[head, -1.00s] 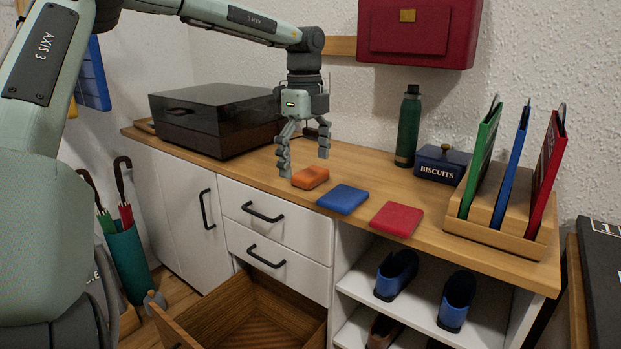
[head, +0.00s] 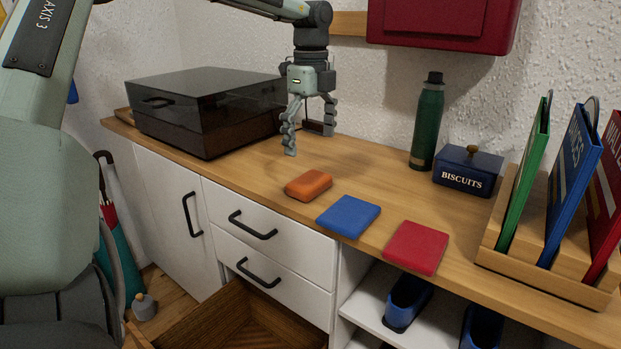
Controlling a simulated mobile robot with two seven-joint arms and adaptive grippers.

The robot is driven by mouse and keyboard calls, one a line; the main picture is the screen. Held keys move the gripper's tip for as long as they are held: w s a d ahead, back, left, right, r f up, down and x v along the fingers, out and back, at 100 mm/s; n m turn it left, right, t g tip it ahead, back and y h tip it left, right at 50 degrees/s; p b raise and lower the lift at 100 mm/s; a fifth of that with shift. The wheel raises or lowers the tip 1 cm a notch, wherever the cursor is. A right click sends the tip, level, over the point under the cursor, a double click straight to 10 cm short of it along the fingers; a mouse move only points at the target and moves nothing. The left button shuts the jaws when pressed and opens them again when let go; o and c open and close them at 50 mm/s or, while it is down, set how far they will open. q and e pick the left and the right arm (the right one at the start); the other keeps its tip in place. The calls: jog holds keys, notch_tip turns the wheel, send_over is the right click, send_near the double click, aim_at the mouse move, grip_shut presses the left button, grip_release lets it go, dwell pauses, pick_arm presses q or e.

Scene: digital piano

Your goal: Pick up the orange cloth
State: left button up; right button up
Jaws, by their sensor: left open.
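The orange cloth (head: 309,186) lies folded near the front edge of the wooden counter, left of a blue folded cloth (head: 348,216) and a red folded cloth (head: 416,247). My left gripper (head: 310,143) points down with its fingers spread open and nothing between them. It appears above and behind the orange cloth in the picture, apart from it. My right gripper is not in view.
On the counter (head: 380,185) stand a dark box (head: 205,112), a green bottle (head: 427,125), a blue biscuit tin (head: 467,170) and a wooden rack (head: 560,268) with folders. A red cabinet (head: 445,22) hangs above. A drawer (head: 235,325) is open below.

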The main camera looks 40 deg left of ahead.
aim_at(312, 180)
pick_arm(q)
jog(key=shift+f, duration=0.55)
jog(key=f, duration=0.3)
jog(key=f+p, duration=0.1)
jog(key=f, duration=0.1)
jog(key=shift+s+d+f, duration=0.2)
jog(key=shift+d+f, duration=0.05)
jog(key=shift+d, duration=0.05)
jog(key=shift+f, duration=0.45)
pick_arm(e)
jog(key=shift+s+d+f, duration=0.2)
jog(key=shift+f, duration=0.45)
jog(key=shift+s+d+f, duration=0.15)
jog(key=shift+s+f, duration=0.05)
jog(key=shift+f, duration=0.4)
pick_arm(q)
jog(key=c, duration=0.9)
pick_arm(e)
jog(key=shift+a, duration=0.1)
